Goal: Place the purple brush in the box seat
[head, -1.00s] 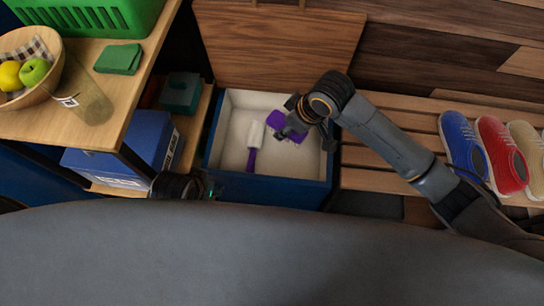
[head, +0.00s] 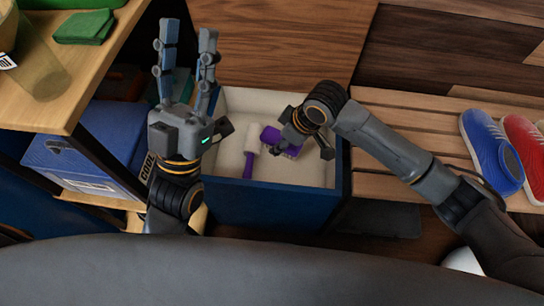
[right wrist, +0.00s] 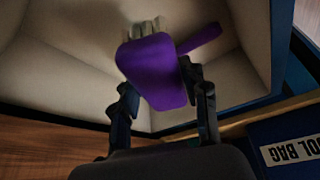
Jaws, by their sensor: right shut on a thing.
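The purple brush (head: 270,134) is inside the open box seat (head: 270,206), near the middle of its pale interior. My right gripper (head: 297,146) reaches in from the right and is shut on it. The right wrist view shows the brush's flat purple face (right wrist: 157,72) between the fingers (right wrist: 160,88), with pale tufts at its far edge. Whether it touches the box floor I cannot tell. My left gripper (head: 188,42) is raised at the box's left side, fingers up, open and empty.
A white roller with a purple handle (head: 249,160) lies in the box, left of the brush. The wooden lid (head: 275,45) stands open behind. A blue box (head: 105,150) is on the left shelf. Shoes (head: 490,150) stand on the slatted bench at right.

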